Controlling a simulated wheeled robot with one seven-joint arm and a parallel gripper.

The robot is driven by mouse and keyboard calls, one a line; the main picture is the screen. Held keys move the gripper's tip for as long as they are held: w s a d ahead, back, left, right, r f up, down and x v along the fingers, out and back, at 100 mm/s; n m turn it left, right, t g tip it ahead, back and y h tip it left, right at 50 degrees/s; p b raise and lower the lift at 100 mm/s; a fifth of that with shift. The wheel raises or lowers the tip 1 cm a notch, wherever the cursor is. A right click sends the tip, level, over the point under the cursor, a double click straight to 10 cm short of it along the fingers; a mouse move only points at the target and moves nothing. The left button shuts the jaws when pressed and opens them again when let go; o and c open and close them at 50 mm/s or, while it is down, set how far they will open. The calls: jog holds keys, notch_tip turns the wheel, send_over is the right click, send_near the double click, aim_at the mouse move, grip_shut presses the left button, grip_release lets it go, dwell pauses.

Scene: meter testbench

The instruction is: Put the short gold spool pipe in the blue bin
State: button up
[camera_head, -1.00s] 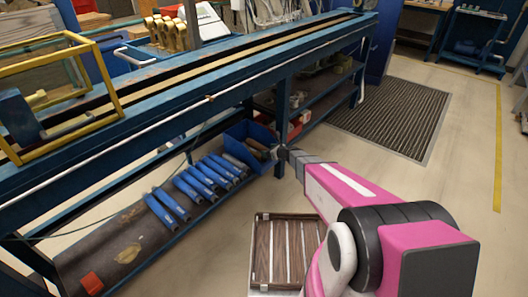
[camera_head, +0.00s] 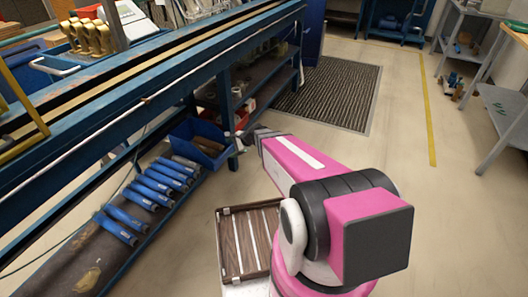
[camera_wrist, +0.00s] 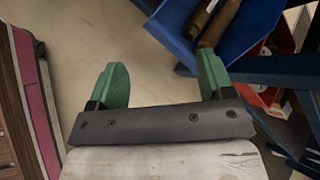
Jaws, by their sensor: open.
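The blue bin (camera_head: 212,151) sits at the right end of the low shelf under the bench. It also shows at the upper right of the wrist view (camera_wrist: 262,28). Brownish pipe pieces (camera_wrist: 212,20) lie in it; I cannot tell whether one is the short gold spool pipe. Several gold fittings (camera_head: 88,36) stand on the bench at the upper left. My gripper (camera_wrist: 162,76) is open with nothing between its green fingers. Its right finger appears close to the bin's edge; whether they touch is unclear. The floor shows beyond the fingers.
Several blue pipes (camera_head: 152,190) lie on the low shelf, left of the bin. A red bin (camera_wrist: 275,75) is right of the blue one. A slatted wooden rack (camera_head: 247,243) is by my base. A striped mat (camera_head: 328,95) lies on open floor at right.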

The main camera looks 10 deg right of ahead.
jog(key=s+d+r+n+g+h, duration=0.2)
jog(key=s+d+r+n+h, duration=0.2)
jog(key=s+d+r+n, duration=0.1)
jog(key=s+d+r+n+g+h, duration=0.2)
jog(key=s+d+r+n+h, duration=0.2)
jog(key=s+d+n, duration=0.4)
jog(key=shift+s+d+r+n+h, duration=0.3)
jog(key=shift+s+n, duration=0.5)
jog(key=shift+s, duration=1.15)
jog(key=shift+a+r, duration=0.1)
